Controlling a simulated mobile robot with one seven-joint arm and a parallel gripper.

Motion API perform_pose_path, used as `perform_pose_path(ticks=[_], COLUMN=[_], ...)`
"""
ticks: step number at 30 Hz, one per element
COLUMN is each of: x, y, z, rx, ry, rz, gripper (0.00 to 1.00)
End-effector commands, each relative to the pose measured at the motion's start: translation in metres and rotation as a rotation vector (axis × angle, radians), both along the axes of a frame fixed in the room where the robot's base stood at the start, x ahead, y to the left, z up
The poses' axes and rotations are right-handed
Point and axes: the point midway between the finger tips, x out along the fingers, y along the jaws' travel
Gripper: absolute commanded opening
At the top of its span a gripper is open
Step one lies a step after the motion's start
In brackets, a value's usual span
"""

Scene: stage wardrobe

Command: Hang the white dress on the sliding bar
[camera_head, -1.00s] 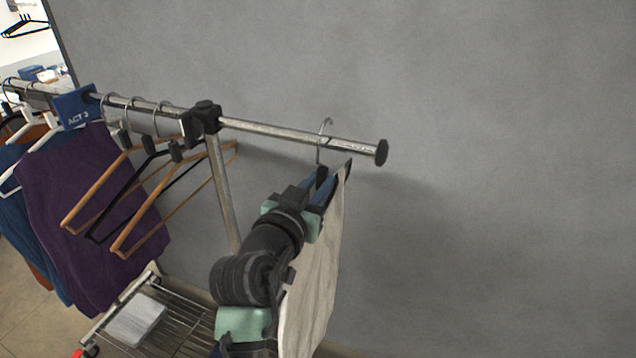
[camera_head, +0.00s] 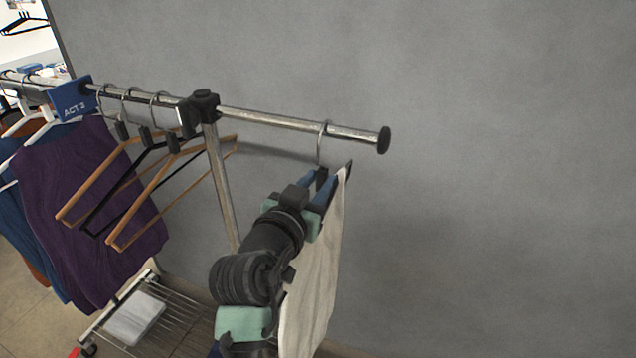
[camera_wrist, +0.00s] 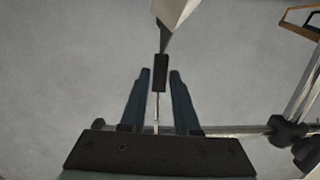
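The white dress (camera_head: 318,265) hangs from a dark hanger at the right part of the sliding bar (camera_head: 270,119). The hanger's metal hook (camera_head: 321,140) appears to be over the bar, left of its black end cap. My gripper (camera_head: 318,188) is just below the bar at the hanger's neck. In the wrist view my blue fingers (camera_wrist: 160,75) stand on both sides of the black neck block (camera_wrist: 160,80), with a narrow gap on each side, so they look open. A pale piece of the dress (camera_wrist: 173,10) shows at the top. My arm hides part of the dress.
Left of the black joint (camera_head: 204,103), empty wooden and black hangers (camera_head: 150,200) hang near a purple garment (camera_head: 85,210) and a blue "ACT 3" sign (camera_head: 72,99). A wire shelf (camera_head: 180,318) is below. A grey wall stands behind; the space right of the end cap is clear.

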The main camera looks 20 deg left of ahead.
Motion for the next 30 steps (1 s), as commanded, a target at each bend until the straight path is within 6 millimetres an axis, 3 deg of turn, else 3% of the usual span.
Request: perform_pose_path(ticks=[1, 4, 17, 30], x=[0.0, 0.0, -0.009, -0.085], y=[0.0, 0.0, 0.001, 0.002], z=[0.0, 0.0, -0.003, 0.005], rx=[0.0, -0.001, -0.003, -0.001], ry=[0.0, 0.001, 0.005, 0.002], rz=[0.0, 0.0, 0.001, 0.002], gripper=[0.41, 0.56, 0.56, 0.56])
